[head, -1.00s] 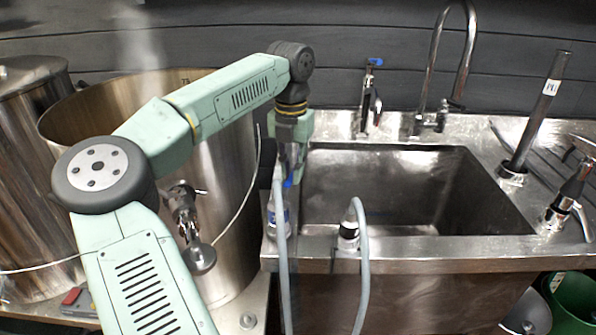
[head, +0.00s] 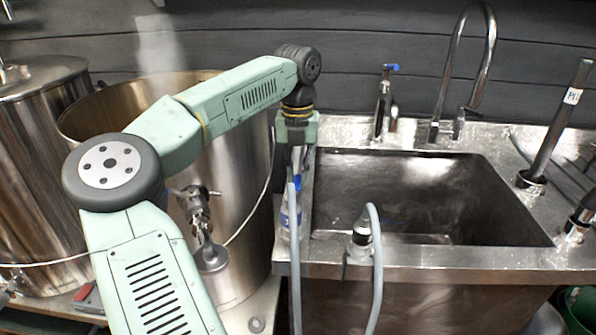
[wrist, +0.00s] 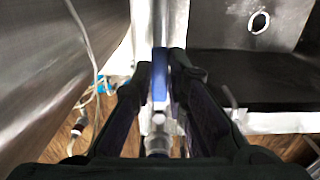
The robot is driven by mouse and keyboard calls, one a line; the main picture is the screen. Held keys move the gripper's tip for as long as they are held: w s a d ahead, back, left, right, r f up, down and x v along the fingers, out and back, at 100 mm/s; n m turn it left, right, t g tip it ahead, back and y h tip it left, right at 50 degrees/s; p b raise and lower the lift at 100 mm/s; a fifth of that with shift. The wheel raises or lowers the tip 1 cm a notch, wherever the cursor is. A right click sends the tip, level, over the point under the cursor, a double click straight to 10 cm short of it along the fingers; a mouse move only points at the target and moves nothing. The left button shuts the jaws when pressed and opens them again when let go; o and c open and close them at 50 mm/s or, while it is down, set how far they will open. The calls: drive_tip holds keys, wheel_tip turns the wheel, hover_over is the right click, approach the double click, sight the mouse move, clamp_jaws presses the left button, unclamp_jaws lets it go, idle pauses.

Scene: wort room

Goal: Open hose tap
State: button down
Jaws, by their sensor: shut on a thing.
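The hose tap (head: 290,217) stands at the left front corner of the steel sink, with a grey hose (head: 296,270) hanging down from it. Its blue handle (head: 297,184) shows just under my gripper (head: 297,170) in the head view. In the wrist view the blue handle (wrist: 159,82) lies lengthwise between the two dark fingers of my gripper (wrist: 160,75), which is shut on it. The fingers hide part of the handle, and the tap body below it is blurred.
The steel sink (head: 545,258) lies right of my gripper. A second hose fitting (head: 361,237) stands on its front rim. A blue-handled tap (head: 385,105) and a tall curved faucet (head: 490,50) stand at the back. A large kettle with a valve (head: 200,203) is close on the left.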

sight(297, 179)
drive_tip(key=shift+a, duration=0.1)
drive_tip(key=c, duration=1.6)
unclamp_jaws()
drive_tip(key=shift+r, duration=0.1)
wheel_tip(297, 179, up, 12)
drive_tip(key=shift+f, duration=0.1)
